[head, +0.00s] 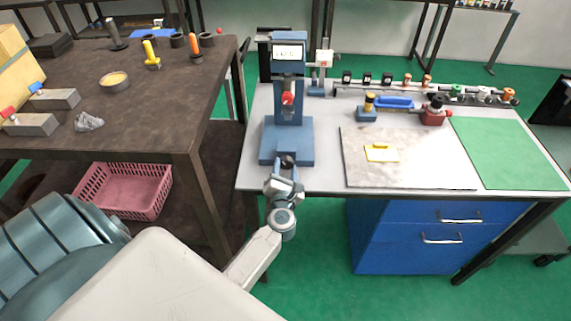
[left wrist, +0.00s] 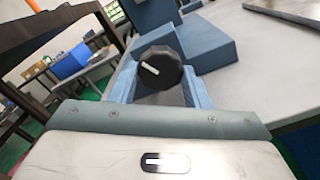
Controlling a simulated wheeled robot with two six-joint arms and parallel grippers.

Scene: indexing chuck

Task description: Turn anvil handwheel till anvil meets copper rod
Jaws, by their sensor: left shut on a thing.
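The blue press-like device (head: 288,100) with a display (head: 288,53) and a red part (head: 288,98) stands at the left end of the grey bench. A black handwheel (head: 287,161) sits at the front of its base. In the left wrist view the handwheel (left wrist: 158,70) is dark and many-sided, with a white mark on its face. My left gripper (head: 286,172) is shut on the handwheel; its two blue fingers lie on either side of it in the left wrist view (left wrist: 160,88). I cannot make out the copper rod or the gap at the anvil. My right gripper is not in view.
A stone plate (head: 415,165) with a yellow pad (head: 381,152) lies right of the device, and a green mat (head: 510,150) beyond it. A blue tool (head: 393,102) and a red clamp-like item (head: 435,110) stand behind. A dark table (head: 140,120) is on the left.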

